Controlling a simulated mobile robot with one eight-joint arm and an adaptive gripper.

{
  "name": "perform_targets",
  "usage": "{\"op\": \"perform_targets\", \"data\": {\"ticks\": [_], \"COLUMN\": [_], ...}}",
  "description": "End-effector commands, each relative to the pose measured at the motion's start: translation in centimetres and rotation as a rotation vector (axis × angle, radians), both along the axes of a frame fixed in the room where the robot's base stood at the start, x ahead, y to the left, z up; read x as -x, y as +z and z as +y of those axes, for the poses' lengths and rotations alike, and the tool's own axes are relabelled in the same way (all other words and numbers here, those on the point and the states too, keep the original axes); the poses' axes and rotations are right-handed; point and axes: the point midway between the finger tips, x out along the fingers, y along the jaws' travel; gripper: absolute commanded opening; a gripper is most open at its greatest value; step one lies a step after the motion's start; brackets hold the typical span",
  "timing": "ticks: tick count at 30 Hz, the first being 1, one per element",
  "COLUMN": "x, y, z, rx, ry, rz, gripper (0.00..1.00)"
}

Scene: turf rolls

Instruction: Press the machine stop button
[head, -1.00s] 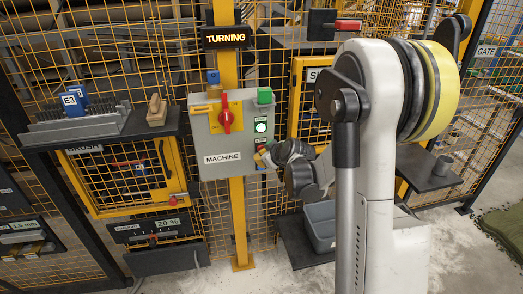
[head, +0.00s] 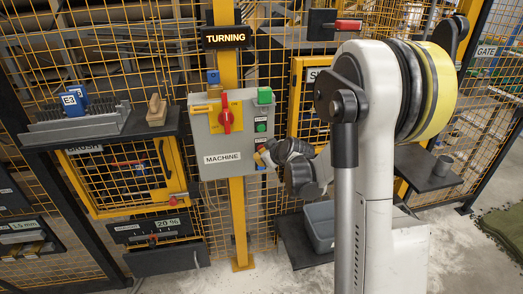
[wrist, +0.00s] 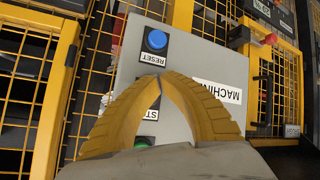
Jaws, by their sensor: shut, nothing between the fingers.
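The grey machine control box (head: 207,143) hangs on a yellow post, with a red rotary switch (head: 226,120) on its face. A green button (head: 261,127) sits at its right side and looks unlit. My gripper (head: 262,158) is shut and empty, its fingertips at the box's lower right face below that button. In the wrist view my yellow fingers (wrist: 160,78) meet over the panel, between the blue RESET button (wrist: 157,39) and a label starting "ST" (wrist: 150,114). The stop button itself is hidden behind the fingers; I cannot tell whether they touch it.
A lit TURNING sign (head: 225,37) is above the box. Yellow mesh fencing surrounds it. A shelf with a brush (head: 156,110) stands at left. A grey bin (head: 320,224) sits low, below my arm. A small shelf (head: 425,168) is at right.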

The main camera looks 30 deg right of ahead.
Motion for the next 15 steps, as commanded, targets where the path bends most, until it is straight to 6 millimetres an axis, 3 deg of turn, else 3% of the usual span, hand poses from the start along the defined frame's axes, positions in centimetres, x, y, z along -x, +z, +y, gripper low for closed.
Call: {"op": "perform_targets", "data": {"ticks": [15], "x": [1.5], "y": [0.0], "z": [0.4], "rx": [0.000], "ry": [0.000], "rz": [0.000], "gripper": [0.00]}}
